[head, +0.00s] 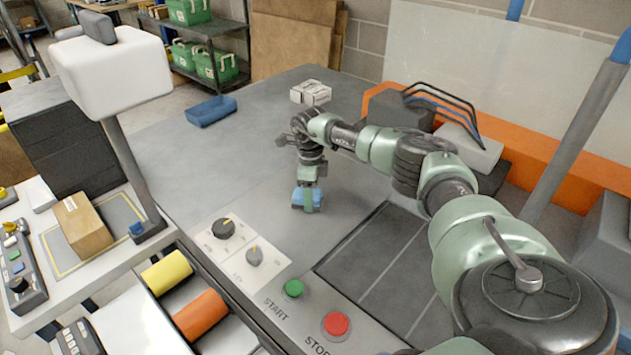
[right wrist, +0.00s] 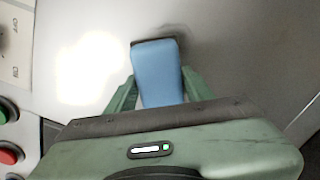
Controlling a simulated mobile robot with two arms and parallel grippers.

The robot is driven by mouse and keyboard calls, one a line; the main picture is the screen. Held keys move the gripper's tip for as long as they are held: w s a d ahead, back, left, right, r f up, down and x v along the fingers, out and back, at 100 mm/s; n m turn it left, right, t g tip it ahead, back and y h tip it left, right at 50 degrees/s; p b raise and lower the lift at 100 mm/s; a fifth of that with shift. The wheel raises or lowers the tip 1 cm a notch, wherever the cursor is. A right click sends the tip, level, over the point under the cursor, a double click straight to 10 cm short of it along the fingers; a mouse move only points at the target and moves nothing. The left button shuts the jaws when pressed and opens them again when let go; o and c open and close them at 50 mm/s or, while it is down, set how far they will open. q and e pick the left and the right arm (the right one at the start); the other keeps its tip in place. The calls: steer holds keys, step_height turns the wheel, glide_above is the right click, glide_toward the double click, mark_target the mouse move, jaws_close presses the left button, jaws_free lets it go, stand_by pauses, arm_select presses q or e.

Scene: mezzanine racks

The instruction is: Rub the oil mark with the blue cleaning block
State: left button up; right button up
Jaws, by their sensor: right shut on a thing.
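The blue cleaning block (head: 298,198) is low at the grey panel surface, between the fingers of my right gripper (head: 309,196). In the right wrist view, the block (right wrist: 157,78) sits between the two green fingers of the gripper, which is shut on it. A dark smudge, the oil mark (right wrist: 178,31), shows on the grey surface just beyond the block's far end; part of it may be hidden under the block. I cannot tell whether the block touches the surface. The mark cannot be made out in the head view. My left gripper is not in view.
A panel with two dark knobs (head: 223,229) lies left of the block. A green START button (head: 293,289) and red STOP button (head: 336,324) are nearer. A blue tray (head: 211,110) and a small white box (head: 311,92) stand farther back. Grey surface behind the block is clear.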

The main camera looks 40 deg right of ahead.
mark_target(295, 216)
steer(key=shift+s+a+p, duration=0.1)
steer(key=shift+a+p, duration=0.5)
steer(key=shift+a, duration=0.6)
steer(key=shift+s+a+p, duration=0.1)
steer(key=shift+a+p, duration=0.45)
steer(key=shift+a, duration=0.2)
steer(key=shift+s+a+p, duration=0.1)
steer(key=shift+a+p, duration=0.45)
steer(key=shift+a, duration=0.65)
steer(key=shift+f, duration=0.15)
